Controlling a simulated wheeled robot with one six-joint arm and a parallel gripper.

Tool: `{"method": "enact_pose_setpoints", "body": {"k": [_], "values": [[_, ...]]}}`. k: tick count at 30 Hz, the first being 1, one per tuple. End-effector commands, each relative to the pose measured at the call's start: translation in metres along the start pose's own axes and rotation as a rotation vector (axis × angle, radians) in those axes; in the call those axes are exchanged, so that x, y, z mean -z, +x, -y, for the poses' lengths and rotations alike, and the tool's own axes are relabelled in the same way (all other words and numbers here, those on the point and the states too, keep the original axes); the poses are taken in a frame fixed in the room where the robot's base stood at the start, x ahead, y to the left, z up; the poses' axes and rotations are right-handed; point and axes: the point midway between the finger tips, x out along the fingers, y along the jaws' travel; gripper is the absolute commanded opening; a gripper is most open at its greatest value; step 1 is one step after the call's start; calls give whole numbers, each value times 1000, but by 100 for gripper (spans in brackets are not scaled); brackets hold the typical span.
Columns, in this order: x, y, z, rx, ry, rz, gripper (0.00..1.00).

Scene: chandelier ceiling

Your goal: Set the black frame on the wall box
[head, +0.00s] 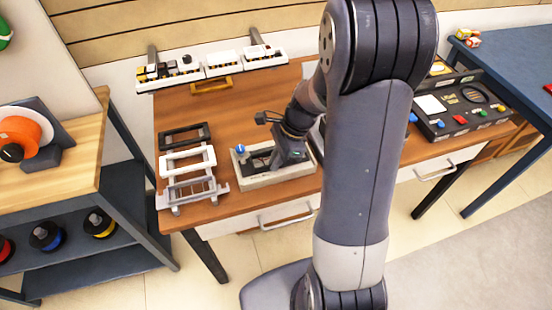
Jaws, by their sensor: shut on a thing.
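A black rectangular frame (184,136) stands at the back of a row on the left of the wooden table. A white frame (187,161) and a grey frame (192,190) are in front of it. A shallow off-white box (273,183), apparently the wall box, lies on the table to their right. It has a blue knob (240,149) at its left and a dark inside. My gripper (276,161) is down at the box, pointing into it, shut on a dark part there. The fingertips and the held part are mostly hidden and too small to make out clearly.
A white rail with small modules (212,68) runs along the table's back, with an orange-brown block (211,86) before it. A black control panel (462,108) stands at right. My arm hides the table's middle right. Bare tabletop lies behind the box.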

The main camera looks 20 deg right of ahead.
Motion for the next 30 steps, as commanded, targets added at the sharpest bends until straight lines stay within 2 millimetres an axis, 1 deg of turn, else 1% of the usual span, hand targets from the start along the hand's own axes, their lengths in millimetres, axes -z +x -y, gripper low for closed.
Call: {"method": "enact_pose_setpoints", "body": {"k": [9, 10, 19, 26, 30], "values": [[0, 0, 0, 0, 0, 0, 0], [0, 0, 0, 0, 0, 0, 10], [0, 0, 0, 0, 0, 0, 34], [0, 0, 0, 0, 0, 0, 34], [-2, -5, 0, 0, 0, 0, 34]]}}
